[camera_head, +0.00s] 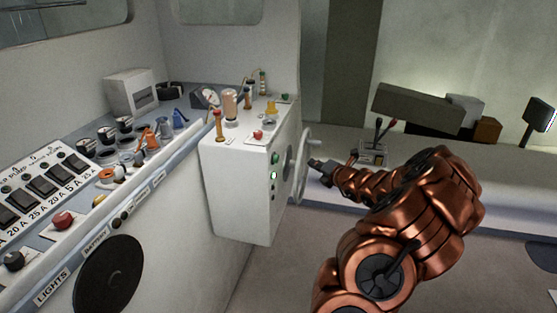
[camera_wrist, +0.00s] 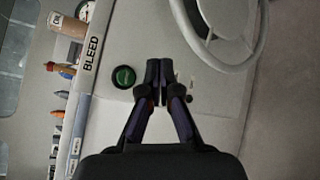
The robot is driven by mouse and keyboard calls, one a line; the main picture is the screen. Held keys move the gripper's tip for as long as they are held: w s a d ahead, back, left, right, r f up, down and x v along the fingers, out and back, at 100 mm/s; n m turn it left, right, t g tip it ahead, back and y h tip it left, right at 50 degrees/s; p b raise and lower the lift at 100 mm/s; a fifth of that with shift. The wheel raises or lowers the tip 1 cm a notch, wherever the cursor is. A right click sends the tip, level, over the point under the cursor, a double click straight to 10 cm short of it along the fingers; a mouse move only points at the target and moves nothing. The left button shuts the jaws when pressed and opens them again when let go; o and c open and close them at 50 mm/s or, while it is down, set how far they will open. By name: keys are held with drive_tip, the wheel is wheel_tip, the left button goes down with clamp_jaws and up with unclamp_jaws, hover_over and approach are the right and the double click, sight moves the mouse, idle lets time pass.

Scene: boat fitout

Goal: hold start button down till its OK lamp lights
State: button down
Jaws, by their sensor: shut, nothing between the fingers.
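A green round button (camera_head: 275,158) sits on the front face of the white console box (camera_head: 233,190). I take it for the start button, but no start label is readable. It also shows in the wrist view (camera_wrist: 123,77), left of my fingertips. A small bright green light (camera_head: 273,175) glows just below the button in the head view; I cannot read an OK mark beside it. My gripper (camera_head: 314,164) is shut and empty, right of the handwheel in the head view. In the wrist view its fingertips (camera_wrist: 159,66) lie beside the button, apart from it in the picture.
A pale handwheel (camera_head: 300,167) stands out from the box face near my gripper; it also shows in the wrist view (camera_wrist: 222,30). A BLEED label (camera_wrist: 91,53) marks the box edge. A switch panel (camera_head: 45,185) lies left. Levers (camera_head: 377,135) stand behind my arm.

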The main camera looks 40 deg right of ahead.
sight(276, 159)
drive_tip(key=shift+a, duration=0.1)
drive_tip(key=w+a+b, duration=0.5)
drive_tip(key=w+b, duration=0.2)
idle(0.4)
drive_tip(key=shift+w, duration=0.25)
idle(1.3)
drive_tip(key=shift+w+a, duration=0.2)
drive_tip(key=shift+w+a+b, duration=0.3)
drive_tip(key=shift+w+b, duration=0.05)
drive_tip(key=shift+w, duration=0.1)
idle(1.9)
